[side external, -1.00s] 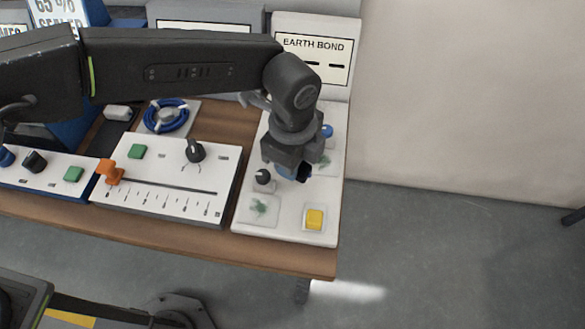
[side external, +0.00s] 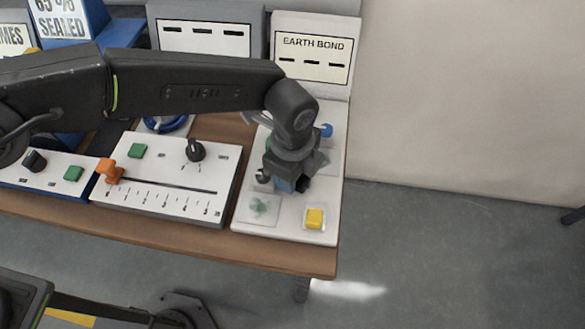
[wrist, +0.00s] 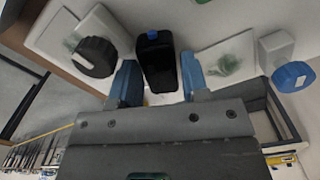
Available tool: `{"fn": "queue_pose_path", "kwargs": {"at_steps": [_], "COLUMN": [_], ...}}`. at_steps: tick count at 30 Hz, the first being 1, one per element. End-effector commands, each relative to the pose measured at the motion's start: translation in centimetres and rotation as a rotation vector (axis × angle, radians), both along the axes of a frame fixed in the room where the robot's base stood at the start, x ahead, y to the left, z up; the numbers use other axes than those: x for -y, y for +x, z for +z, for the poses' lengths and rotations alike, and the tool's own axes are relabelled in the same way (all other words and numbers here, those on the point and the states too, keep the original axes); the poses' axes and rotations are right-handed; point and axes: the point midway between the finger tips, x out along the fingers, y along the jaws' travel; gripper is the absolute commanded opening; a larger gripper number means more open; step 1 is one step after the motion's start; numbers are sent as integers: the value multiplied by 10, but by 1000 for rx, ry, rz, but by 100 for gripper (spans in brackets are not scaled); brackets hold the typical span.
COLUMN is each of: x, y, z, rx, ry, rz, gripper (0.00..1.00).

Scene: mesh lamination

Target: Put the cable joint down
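The cable joint (wrist: 159,62) is a black block with small blue ends. In the wrist view it sits between the two blue fingers of my gripper (wrist: 160,82), which appear closed on its sides. In the side view my gripper (side external: 293,184) points down over the white panel (side external: 285,222) under the EARTH BOND sign, and the dark joint (side external: 303,185) shows at the fingertips. Whether the joint touches the panel I cannot tell. A clear pad with a green mark (side external: 259,207) lies front left of my gripper; a similar pad (wrist: 226,64) shows at right in the wrist view.
The panel also holds a yellow button (side external: 314,218), a black knob (wrist: 97,57) close beside my gripper and a blue knob (wrist: 292,76). A slider panel (side external: 165,196) with an orange handle stands to the left. The EARTH BOND sign (side external: 313,55) stands behind.

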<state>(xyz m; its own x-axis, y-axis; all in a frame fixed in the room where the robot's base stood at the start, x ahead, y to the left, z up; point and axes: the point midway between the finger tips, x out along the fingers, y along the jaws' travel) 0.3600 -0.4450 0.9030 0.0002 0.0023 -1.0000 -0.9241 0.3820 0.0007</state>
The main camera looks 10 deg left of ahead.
Motion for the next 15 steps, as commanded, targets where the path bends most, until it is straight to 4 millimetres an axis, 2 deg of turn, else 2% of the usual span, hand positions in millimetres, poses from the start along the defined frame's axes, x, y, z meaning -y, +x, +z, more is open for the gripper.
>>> {"fn": "queue_pose_path", "kwargs": {"at_steps": [4,7,15], "x": [0,1,1], "y": [0,0,1], "z": [5,17,74], "rx": [1,2,4], "ry": [-2,-2,-4], "rz": [0,0,0], "gripper": [42,42,42]}}
